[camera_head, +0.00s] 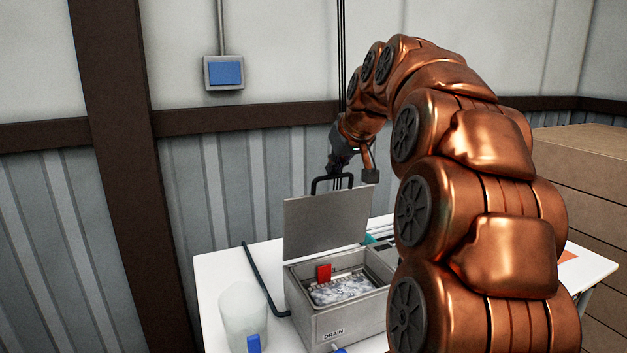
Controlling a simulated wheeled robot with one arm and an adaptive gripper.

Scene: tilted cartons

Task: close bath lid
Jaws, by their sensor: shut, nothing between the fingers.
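The bath (345,312) is a grey metal box on the white table, marked DRAIN on its front. Its flat grey lid (327,226) stands up, hinged at the back, so the bath is open. Inside the bath are a pale, icy-looking filling (343,290) and a red piece (324,272). My gripper (343,182) is shut and empty at the top edge of the lid, close to the handle. I cannot tell whether it touches the lid. My copper arm hides the bath's right side.
A translucent cylinder (242,314) stands on the white table (213,270) left of the bath, with a blue piece (254,344) before it. A dark hose (259,272) runs beside the bath. Stacked brown cartons (590,175) stand at the right. The wall is behind.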

